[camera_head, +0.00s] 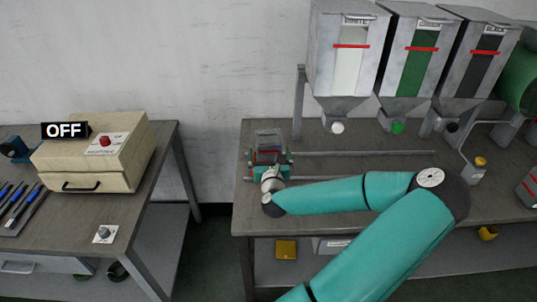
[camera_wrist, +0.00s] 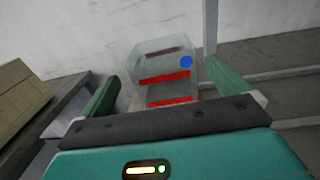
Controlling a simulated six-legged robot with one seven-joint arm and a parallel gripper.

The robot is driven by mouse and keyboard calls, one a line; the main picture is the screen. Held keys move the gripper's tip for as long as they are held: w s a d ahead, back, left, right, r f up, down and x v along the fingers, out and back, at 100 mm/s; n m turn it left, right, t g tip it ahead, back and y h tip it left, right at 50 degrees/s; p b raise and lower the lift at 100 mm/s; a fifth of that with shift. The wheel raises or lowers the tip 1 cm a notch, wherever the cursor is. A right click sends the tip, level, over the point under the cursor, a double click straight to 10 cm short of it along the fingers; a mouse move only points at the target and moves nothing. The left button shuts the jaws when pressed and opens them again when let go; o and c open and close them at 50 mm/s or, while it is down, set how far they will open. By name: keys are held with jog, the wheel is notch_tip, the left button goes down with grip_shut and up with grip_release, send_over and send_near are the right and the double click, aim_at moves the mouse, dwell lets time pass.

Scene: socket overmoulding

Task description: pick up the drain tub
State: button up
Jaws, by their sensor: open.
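The drain tub (camera_wrist: 163,69) is a clear box with red level lines and a blue dot on its right side. In the wrist view it lies ahead, between the two green fingers of my gripper (camera_wrist: 168,92). The fingers are spread wide on either side of it, and I cannot tell whether they touch it. In the head view the tub (camera_head: 268,137) stands at the left end of the right bench, with my gripper (camera_head: 269,158) at its near side. The tub's lower part is hidden behind my gripper.
Two rails (camera_head: 370,153) run right from the tub along the bench (camera_head: 330,137). A metal post (camera_head: 298,100) stands close behind it. Hoppers marked with red lines, such as the white one (camera_head: 347,70), hang above the bench. A beige box (camera_head: 95,158) sits on the left table, across a gap.

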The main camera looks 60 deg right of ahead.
aim_at(267, 132)
jog(key=x, duration=0.7)
jog(key=shift+w+d, duration=0.1)
jog(key=shift+d, duration=0.25)
jog(key=shift+r, duration=0.15)
jog(key=c, duration=1.4)
